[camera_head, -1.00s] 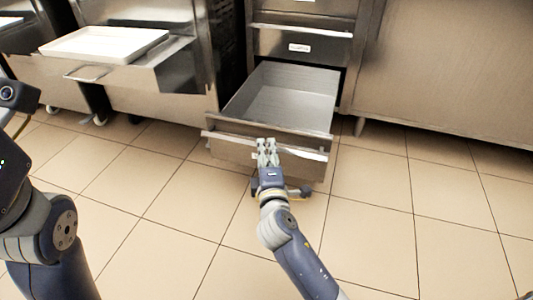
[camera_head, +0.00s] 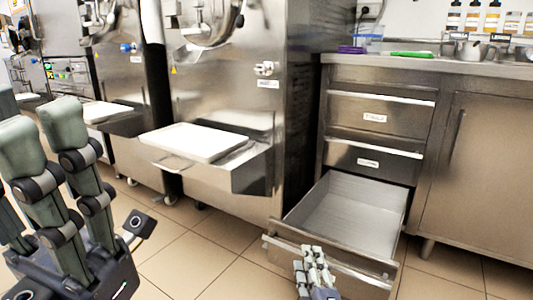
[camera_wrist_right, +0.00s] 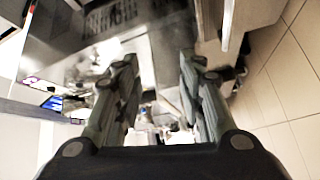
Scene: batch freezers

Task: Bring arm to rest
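My left gripper (camera_head: 45,115) is large at the left of the head view, raised, with its grey fingers pointing up and spread apart. Nothing shows between them. My right gripper (camera_head: 312,255) is at the lower middle of the head view, just in front of the open drawer (camera_head: 350,208). Its fingers look close together there, but the right wrist view shows a clear gap between the fingers (camera_wrist_right: 158,65) with nothing held. I cannot tell whether it touches the drawer's front panel.
The open drawer is empty and sticks out from a steel counter with closed drawers (camera_head: 378,118) above it. A freezer with a white tray (camera_head: 195,142) on its shelf stands to the left. Tiled floor (camera_head: 190,265) lies in front.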

